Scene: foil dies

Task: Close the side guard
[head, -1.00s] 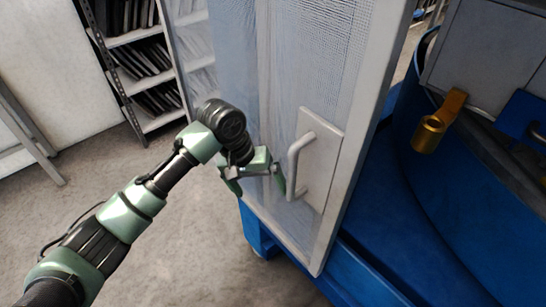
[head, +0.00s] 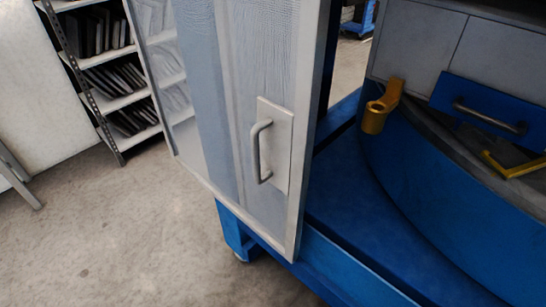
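The side guard (head: 226,130) is a grey-framed panel with a see-through mesh in the middle of the head view. It stands out at an angle from the blue machine (head: 335,205), and a dark gap shows beside its right edge. A pale plate (head: 278,172) on the guard carries a light grey bar handle (head: 257,152). Nothing touches the handle. Neither of my grippers is in view.
A brass-coloured cup bracket (head: 376,116), a blue drawer front with a bar handle (head: 478,110) and a yellow bracket (head: 512,170) are on the machine at right. Shelves (head: 112,88) stand at back left. The floor at front left (head: 120,235) is clear.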

